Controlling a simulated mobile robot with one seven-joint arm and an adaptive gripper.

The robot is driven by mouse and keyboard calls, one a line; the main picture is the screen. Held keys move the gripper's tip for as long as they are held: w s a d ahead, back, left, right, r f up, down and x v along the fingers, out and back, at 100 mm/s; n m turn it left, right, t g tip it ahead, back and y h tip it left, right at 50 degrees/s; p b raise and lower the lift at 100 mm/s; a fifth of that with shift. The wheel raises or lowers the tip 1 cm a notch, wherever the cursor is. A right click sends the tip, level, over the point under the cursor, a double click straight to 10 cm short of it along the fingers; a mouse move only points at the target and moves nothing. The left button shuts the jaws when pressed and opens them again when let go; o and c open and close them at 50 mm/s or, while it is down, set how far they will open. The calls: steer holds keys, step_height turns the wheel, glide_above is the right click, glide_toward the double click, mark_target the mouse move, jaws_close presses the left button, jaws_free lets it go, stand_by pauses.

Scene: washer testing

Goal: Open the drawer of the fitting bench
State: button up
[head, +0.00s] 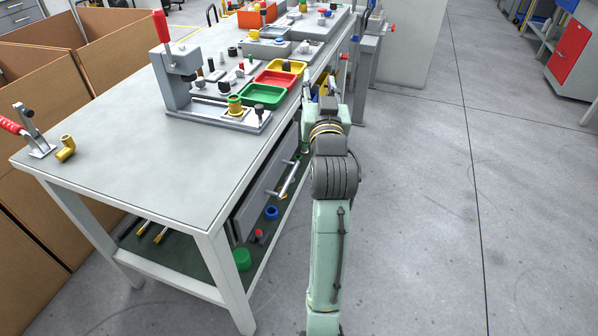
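The fitting bench (150,150) is a grey-topped table with light metal legs, at left and centre. Its grey drawer (262,196) hangs under the top on the right side. The drawer looks closed. A light bar handle (290,178) runs along its front. My green arm reaches forward along the bench's right side. My gripper (321,88) is at the arm's far end, beyond the handle and apart from it. It is small and partly hidden by my wrist, so I cannot tell its finger opening or whether it holds anything.
A press with a red handle (161,27), a green tray (263,95) and a red tray (277,79) stand on the bench. A toggle clamp (37,140) is at its left corner. Small parts lie on the lower shelf. Cardboard boxes (45,70) stand left. The floor at right is clear.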

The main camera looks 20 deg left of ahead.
steer(key=w+d+f+m+g+h, duration=0.1)
steer(key=w+d+f+g, duration=0.15)
steer(key=f, duration=0.25)
steer(key=w+d+f+m+g, duration=0.1)
steer(key=d+f, duration=0.2)
steer(key=f, duration=0.2)
steer(key=m+g+y, duration=0.6)
steer(key=g+y, duration=0.2)
steer(key=y, duration=0.3)
glide_toward(289, 177)
steer(key=shift+f+p+x, duration=0.2)
steer(key=shift+p+x, duration=0.6)
steer(key=shift+x, duration=1.7)
steer(key=shift+f+p+x, duration=0.2)
steer(key=shift+p+x, duration=0.55)
steer(key=shift+x, duration=1.7)
steer(key=shift+c, duration=0.2)
jaws_close()
